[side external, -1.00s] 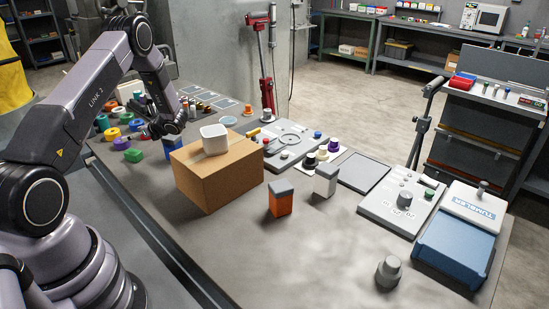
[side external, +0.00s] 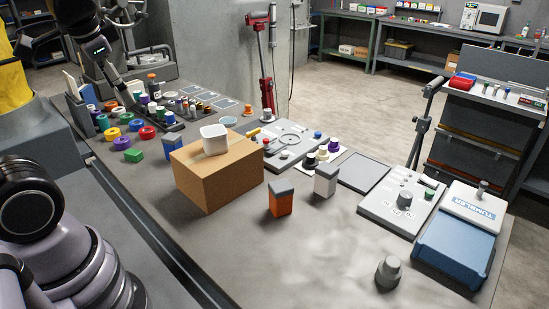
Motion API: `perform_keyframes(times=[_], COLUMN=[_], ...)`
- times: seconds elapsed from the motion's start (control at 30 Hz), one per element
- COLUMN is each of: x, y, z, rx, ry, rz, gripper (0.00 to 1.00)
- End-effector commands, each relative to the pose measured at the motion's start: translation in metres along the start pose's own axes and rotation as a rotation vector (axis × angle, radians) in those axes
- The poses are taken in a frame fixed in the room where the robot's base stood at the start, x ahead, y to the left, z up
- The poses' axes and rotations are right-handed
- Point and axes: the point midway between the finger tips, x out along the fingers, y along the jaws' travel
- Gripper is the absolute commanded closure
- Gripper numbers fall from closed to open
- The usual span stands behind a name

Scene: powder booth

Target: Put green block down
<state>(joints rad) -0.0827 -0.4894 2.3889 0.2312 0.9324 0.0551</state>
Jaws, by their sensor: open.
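The green block (side external: 133,156) lies on the grey table at the left, in front of the coloured rings. It stands clear of my gripper. My gripper (side external: 124,97) is at the upper left, beyond the green block and near the rings and small bottles. It is open and I see nothing held in it. Its fingertips are small and dark against the clutter, so their exact height above the table is unclear.
A cardboard box (side external: 217,178) with a white container (side external: 214,139) on top stands right of the green block. A blue block (side external: 173,150) stands between them. Coloured rings (side external: 122,143) lie behind the green block. The front of the table is mostly clear.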

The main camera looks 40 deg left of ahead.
Motion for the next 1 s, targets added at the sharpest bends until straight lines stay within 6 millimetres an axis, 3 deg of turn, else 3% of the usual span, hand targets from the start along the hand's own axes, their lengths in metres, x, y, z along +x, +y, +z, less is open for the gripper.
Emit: perform_keyframes(times=[0.1,0.3,1.0], x=[-0.017,-0.026,-0.026], y=[0.03,0.051,0.051], z=[0.018,0.031,0.031], rx=[-0.075,-0.13,-0.133], ry=[0.119,0.194,0.196], rz=[0.107,0.197,0.2], gripper=[0.36,0.36,0.36])
